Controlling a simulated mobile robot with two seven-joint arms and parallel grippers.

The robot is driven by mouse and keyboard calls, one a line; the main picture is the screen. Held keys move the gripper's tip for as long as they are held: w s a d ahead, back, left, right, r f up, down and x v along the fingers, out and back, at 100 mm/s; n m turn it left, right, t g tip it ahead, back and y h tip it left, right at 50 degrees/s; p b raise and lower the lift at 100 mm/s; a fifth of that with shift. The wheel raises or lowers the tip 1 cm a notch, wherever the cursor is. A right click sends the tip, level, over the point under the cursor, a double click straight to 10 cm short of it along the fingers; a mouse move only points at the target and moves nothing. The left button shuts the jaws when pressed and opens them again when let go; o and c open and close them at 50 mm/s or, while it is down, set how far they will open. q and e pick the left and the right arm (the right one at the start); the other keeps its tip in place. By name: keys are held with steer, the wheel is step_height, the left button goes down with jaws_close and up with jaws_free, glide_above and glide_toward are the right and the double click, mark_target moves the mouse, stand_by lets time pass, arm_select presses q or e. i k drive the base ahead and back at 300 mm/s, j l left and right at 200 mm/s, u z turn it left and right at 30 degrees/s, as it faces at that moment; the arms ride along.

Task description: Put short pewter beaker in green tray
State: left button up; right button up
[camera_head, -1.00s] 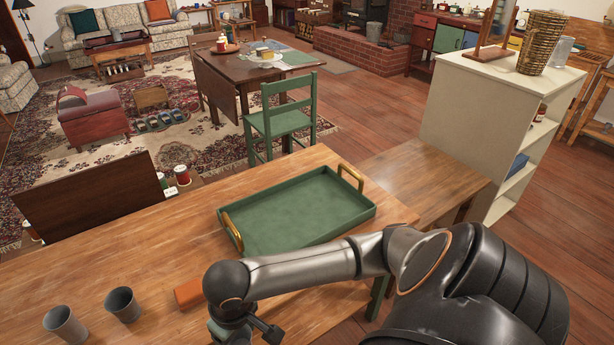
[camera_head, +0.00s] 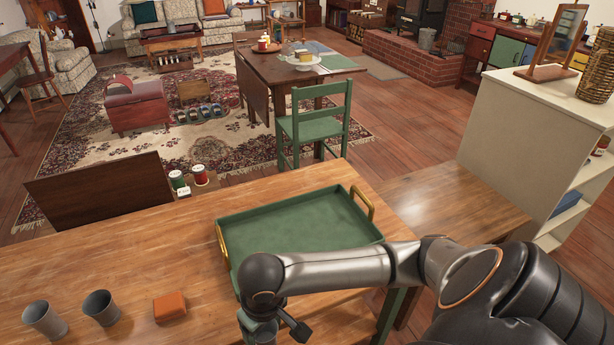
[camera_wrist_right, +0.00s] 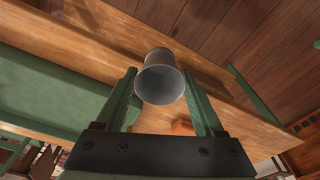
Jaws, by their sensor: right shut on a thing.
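The green tray (camera_head: 310,207) with gold handles lies on the wooden table and looks empty where visible; my right arm hides its front side. My right gripper (camera_wrist_right: 158,76) is shut on a pewter beaker (camera_wrist_right: 160,82), whose round end faces the wrist camera between the green fingers. My left gripper is not in view.
An orange block (camera_head: 169,306) lies on the wooden table (camera_head: 130,250) between the standing beakers and my right gripper. A white shelf (camera_head: 530,140) stands at right.

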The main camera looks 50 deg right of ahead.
mark_target(272, 247)
steer(key=l, duration=0.4)
steer(key=i+l, duration=0.15)
steer(key=l, duration=0.25)
steer(key=i+l+u, duration=0.1)
steer(key=i+l, duration=0.15)
steer(key=l, duration=0.1)
